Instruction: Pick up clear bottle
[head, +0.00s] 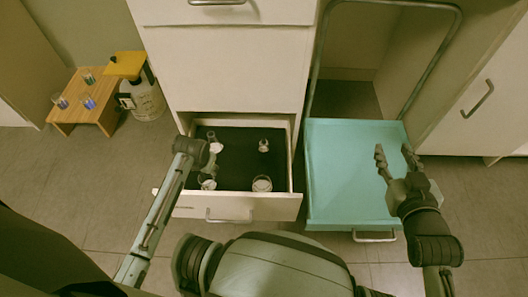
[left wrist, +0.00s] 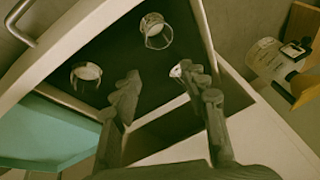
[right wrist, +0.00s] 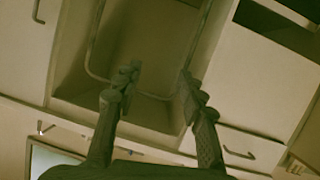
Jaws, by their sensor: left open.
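Several clear glass vessels stand in the open drawer: one at the back left (head: 215,145), one at the back right (head: 263,146), one at the front left (head: 207,183) and a wider one at the front right (head: 262,184). In the left wrist view, two of them show beyond the fingers, a glass at the top (left wrist: 157,32) and a glass at the left (left wrist: 86,73). My left gripper (left wrist: 161,75) is open above the drawer. A small white-rimmed piece (left wrist: 176,71) shows beside its right finger, partly hidden. My right gripper (head: 394,153) is open and empty above the teal cart.
The drawer (head: 235,208) has a dark lining and raised walls. A teal cart (head: 335,205) stands beside it. At the left are a wooden stand (head: 92,110) with several small bottles and a white canister (head: 148,100) near a yellow piece (head: 124,64).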

